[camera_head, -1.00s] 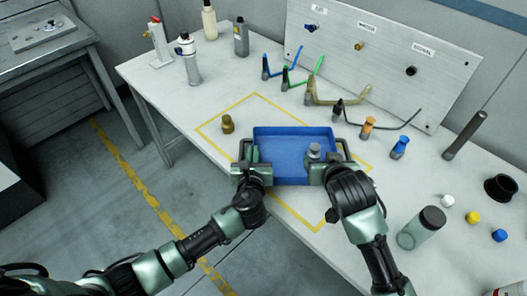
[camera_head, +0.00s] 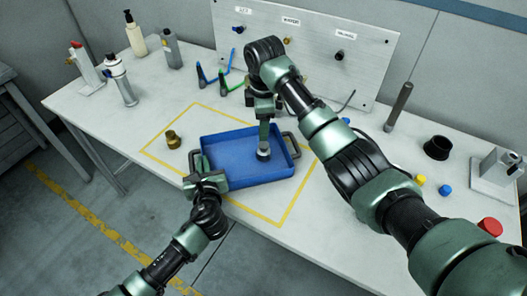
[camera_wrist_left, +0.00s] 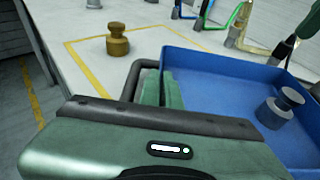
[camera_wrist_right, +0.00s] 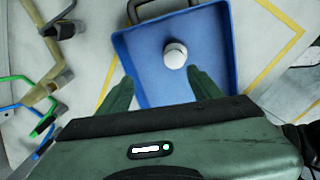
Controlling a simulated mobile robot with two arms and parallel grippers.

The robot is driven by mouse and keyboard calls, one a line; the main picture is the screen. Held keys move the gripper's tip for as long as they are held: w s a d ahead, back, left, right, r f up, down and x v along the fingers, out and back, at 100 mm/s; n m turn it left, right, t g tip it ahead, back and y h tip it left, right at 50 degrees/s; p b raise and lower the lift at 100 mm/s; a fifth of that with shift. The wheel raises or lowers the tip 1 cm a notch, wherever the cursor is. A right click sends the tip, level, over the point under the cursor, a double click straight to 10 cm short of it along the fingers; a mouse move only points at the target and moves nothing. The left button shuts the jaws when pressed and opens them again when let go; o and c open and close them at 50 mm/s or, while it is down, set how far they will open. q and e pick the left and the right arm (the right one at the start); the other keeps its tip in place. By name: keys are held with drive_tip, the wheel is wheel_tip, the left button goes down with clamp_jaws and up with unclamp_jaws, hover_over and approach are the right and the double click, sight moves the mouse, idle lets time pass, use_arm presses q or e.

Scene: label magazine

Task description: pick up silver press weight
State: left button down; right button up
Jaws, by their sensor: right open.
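The silver press weight (camera_head: 263,154) stands inside the blue tray (camera_head: 222,146), towards its right side. It also shows in the left wrist view (camera_wrist_left: 274,113), and from above in the right wrist view (camera_wrist_right: 175,55). My right gripper (camera_head: 264,133) points down just above the weight. Its fingers (camera_wrist_right: 163,88) are spread with nothing between them, and the weight shows a little beyond the fingertips. My left gripper (camera_head: 201,165) is at the tray's left handle, its fingers (camera_wrist_left: 163,88) close together there and seemingly shut on it.
A brass weight (camera_head: 173,139) stands on the table left of the tray, inside the yellow outline. Bottles (camera_head: 134,33) stand at the back left. A panel with pegs (camera_head: 310,45) and coloured hooks is behind. Small caps (camera_head: 445,189) and a dark cylinder (camera_head: 398,107) are at the right.

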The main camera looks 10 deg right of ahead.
sight(263, 145)
drive_tip(key=f+n, duration=0.1)
drive_tip(key=f+n+g, duration=0.1)
drive_tip(key=f+n, duration=0.1)
drive_tip(key=f, duration=0.1)
drive_tip(key=shift+s+d+g, duration=0.3)
drive_tip(key=shift+s+d, duration=0.05)
drive_tip(key=f, duration=0.5)
drive_tip(key=shift+s+a+f, duration=0.1)
drive_tip(key=shift+s+a, duration=0.05)
drive_tip(key=shift+s, duration=0.15)
drive_tip(key=shift+c, duration=0.4)
clamp_jaws()
